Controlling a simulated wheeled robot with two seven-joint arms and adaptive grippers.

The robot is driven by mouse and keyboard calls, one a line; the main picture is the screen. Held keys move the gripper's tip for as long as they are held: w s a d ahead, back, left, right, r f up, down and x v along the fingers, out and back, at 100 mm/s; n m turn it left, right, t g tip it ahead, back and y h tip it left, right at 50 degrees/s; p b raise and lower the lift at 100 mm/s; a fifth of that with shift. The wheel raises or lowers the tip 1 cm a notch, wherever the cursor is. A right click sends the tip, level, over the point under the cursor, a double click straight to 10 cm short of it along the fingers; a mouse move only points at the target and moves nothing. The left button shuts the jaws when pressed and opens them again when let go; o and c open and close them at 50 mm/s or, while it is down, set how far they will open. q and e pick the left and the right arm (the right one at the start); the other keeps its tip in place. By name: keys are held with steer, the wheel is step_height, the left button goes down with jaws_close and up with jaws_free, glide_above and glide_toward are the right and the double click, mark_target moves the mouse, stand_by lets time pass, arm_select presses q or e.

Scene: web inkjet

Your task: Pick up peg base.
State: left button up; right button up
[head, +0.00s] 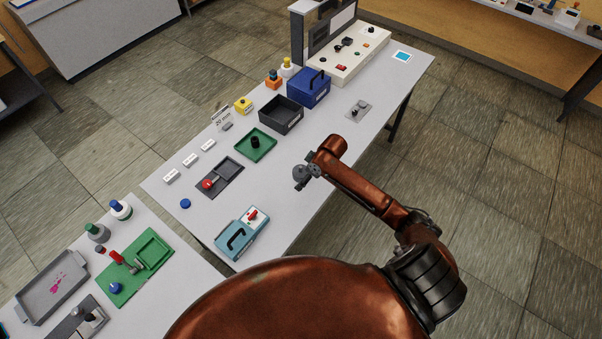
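No part is plainly labelled as the peg base. One candidate is a small light-grey plate (358,111) with short dark pegs on it, lying flat on the long white table, right of the blue box. Another is a black round piece (255,142) standing in a green tray (262,152) on the same table. My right gripper (302,182) is over the table's front part, below and left of the grey plate and to the right of the green tray, apart from both. Its fingers are too small and dark to tell open from shut. My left gripper is out of view.
The long white table (325,140) also holds a black bin (281,115), a blue box (308,88), a control panel (348,55), a dark tray with a red knob (219,178) and a light-blue box (242,234). The table is clear around the grey plate.

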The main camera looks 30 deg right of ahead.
mark_target(301, 171)
steer(key=w+d+r, duration=0.2)
steer(key=w, duration=0.1)
steer(key=shift+w+r, duration=0.3)
steer(key=shift+r, duration=0.05)
steer(key=shift+w+f, duration=0.1)
steer(key=shift+w, duration=0.15)
steer(key=x, duration=0.4)
steer(key=p+x, duration=0.1)
steer(key=x, duration=0.2)
steer(key=shift+d+f, duration=0.15)
steer(key=shift+d, duration=0.2)
steer(key=shift+c, duration=0.3)
steer(key=c, duration=1.4)
steer(key=shift+c, duration=0.4)
